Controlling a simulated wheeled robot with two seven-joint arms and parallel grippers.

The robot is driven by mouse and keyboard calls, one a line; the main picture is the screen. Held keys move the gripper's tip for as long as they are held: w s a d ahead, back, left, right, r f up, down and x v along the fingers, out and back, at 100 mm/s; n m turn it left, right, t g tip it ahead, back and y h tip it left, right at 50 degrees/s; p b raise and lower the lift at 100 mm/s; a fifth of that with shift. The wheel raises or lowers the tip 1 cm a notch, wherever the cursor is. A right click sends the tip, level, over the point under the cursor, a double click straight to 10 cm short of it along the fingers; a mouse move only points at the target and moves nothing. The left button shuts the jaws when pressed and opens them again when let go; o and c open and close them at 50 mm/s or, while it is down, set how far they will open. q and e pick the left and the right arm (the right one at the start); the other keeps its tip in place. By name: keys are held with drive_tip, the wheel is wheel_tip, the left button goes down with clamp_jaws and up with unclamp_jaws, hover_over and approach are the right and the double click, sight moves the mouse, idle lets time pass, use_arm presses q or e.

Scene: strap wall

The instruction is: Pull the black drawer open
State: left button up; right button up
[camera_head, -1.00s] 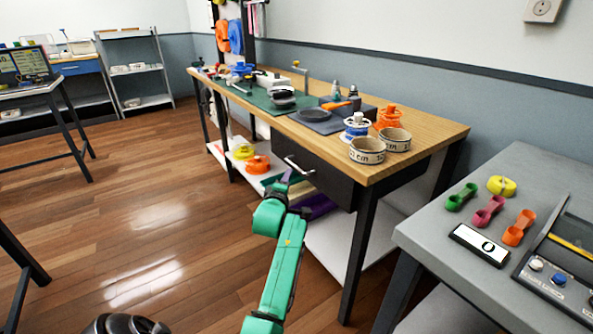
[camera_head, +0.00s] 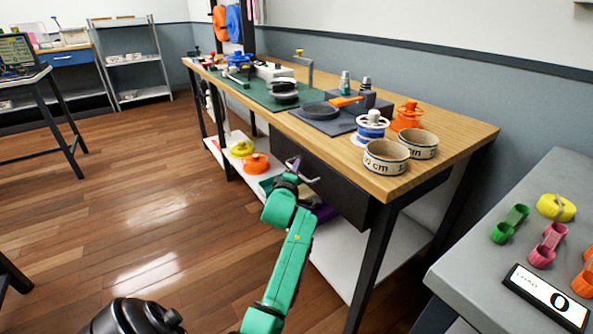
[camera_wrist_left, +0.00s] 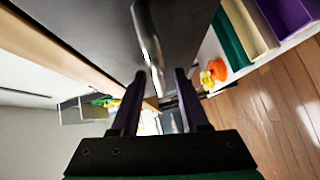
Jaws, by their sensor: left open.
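The black drawer (camera_head: 335,190) sits under the wooden top of the workbench. It looks shut, its front in line with the bench. A curved silver handle (camera_head: 306,173) is on its front. My left gripper (camera_head: 294,163) is at the handle's left part, at the end of the green arm. In the left wrist view, the two dark fingers (camera_wrist_left: 160,74) are apart, and the silver handle (camera_wrist_left: 147,35) runs down to the gap between their tips. I cannot tell whether either finger touches it. The drawer's dark front (camera_wrist_left: 95,30) fills the upper left there.
The wooden bench top (camera_head: 455,130) holds tape rolls (camera_head: 386,157), spools and a green mat (camera_head: 262,95). A lower white shelf (camera_head: 340,258) carries coloured spools and bins below the drawer. A grey table (camera_head: 480,250) stands at the right. Open wooden floor (camera_head: 150,220) lies at the left.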

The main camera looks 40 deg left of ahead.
use_arm(q)
clamp_jaws()
idle(1.3)
